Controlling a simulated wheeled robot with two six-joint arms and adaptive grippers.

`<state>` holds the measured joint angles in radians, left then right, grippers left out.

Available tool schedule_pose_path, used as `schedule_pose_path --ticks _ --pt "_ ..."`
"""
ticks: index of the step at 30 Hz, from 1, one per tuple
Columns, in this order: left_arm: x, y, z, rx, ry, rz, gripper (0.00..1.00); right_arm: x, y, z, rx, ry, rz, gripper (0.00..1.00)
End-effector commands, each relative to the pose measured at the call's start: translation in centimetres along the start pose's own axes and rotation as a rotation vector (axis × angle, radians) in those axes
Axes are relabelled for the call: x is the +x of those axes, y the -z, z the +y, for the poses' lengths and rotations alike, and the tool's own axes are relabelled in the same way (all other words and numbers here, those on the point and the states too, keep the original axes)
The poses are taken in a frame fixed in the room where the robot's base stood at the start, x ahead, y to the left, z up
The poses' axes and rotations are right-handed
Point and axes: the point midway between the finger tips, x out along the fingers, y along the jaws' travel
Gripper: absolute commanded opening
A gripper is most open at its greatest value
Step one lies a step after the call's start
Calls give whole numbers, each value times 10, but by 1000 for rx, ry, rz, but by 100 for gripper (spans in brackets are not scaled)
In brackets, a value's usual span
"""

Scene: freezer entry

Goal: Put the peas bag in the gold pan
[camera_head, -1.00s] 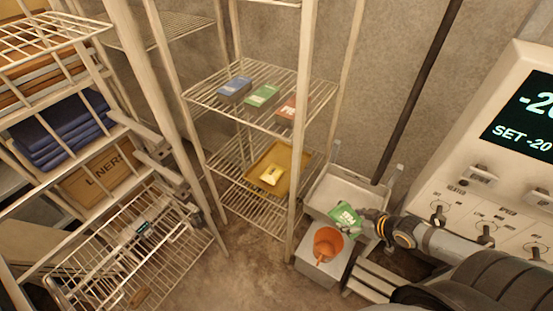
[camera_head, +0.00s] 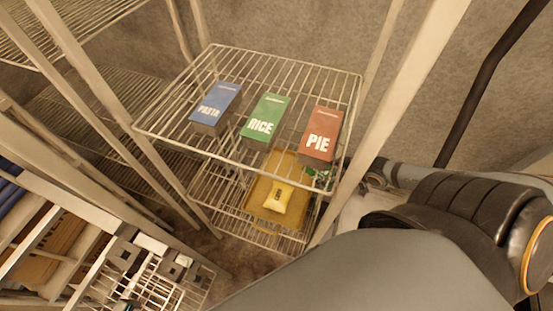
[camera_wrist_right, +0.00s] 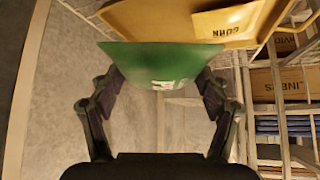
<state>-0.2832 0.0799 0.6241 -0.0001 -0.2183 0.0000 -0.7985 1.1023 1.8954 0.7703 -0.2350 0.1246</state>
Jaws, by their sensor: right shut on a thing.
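The green peas bag (camera_wrist_right: 160,62) is held in my right gripper (camera_wrist_right: 160,85), between its two fingers in the wrist view. In the head view, only a small part of the bag (camera_head: 318,176) shows under the upper shelf, close to the pan's right side. The gold pan (camera_head: 264,188) lies on the lower wire shelf, and its edge also shows above the bag in the wrist view (camera_wrist_right: 150,18). A yellow corn bag (camera_head: 278,199) lies in the pan. I cannot tell whether the peas bag touches the pan. My left gripper is not in view.
The upper wire shelf (camera_head: 205,143) holds a blue pasta box (camera_head: 215,105), a green rice box (camera_head: 265,118) and a red pie box (camera_head: 321,132) above the pan. A pale rack post (camera_head: 405,100) stands in front of my right forearm. Another wire rack is at lower left.

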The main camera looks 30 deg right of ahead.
Motion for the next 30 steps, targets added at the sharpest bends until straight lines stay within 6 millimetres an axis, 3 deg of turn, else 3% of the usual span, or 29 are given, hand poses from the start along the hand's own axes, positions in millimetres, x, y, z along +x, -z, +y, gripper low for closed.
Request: schedule_pose_path --ticks 3,6,12,15,18,24,30 --pt "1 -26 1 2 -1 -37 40 1 -1 0 0 0 1 31" --pt "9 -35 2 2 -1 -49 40 10 1 1 -1 -1 4 31" --pt "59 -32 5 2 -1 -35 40 59 17 3 4 0 13 31" --pt "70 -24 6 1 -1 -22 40 79 31 4 7 2 14 31" --pt "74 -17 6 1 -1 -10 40 97 43 4 9 3 13 31" --pt "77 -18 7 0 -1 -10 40 141 42 7 7 2 6 31" --pt "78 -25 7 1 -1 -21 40 159 40 9 0 0 3 31"
